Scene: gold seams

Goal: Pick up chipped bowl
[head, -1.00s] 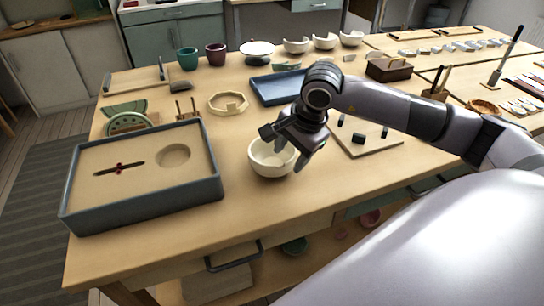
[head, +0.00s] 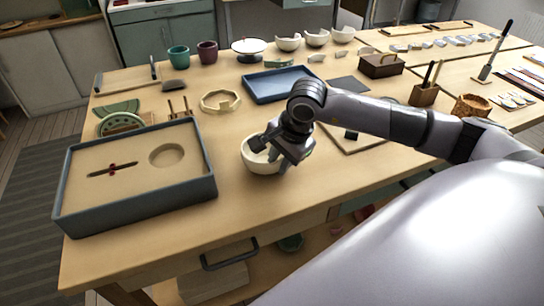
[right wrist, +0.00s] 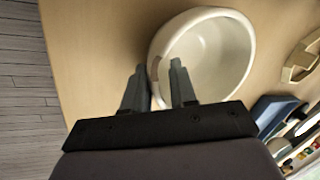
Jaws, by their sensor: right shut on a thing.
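The chipped bowl (head: 259,160) is cream white and stands upright on the wooden table, right of the grey-blue tray. In the right wrist view the bowl (right wrist: 222,58) shows its open mouth, with a bare tan patch on its rim near the fingers. My right gripper (right wrist: 157,80) is shut on the bowl's wall, one finger outside and one inside. In the head view my right gripper (head: 284,152) covers the bowl's right side. My left gripper is not in view.
The tray (head: 212,190) of sand, with a round hollow and a dark stick, stands left of the bowl. A blue tray (head: 250,91) and a cream ring (head: 220,101) lie behind. Bare table is in front of the bowl.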

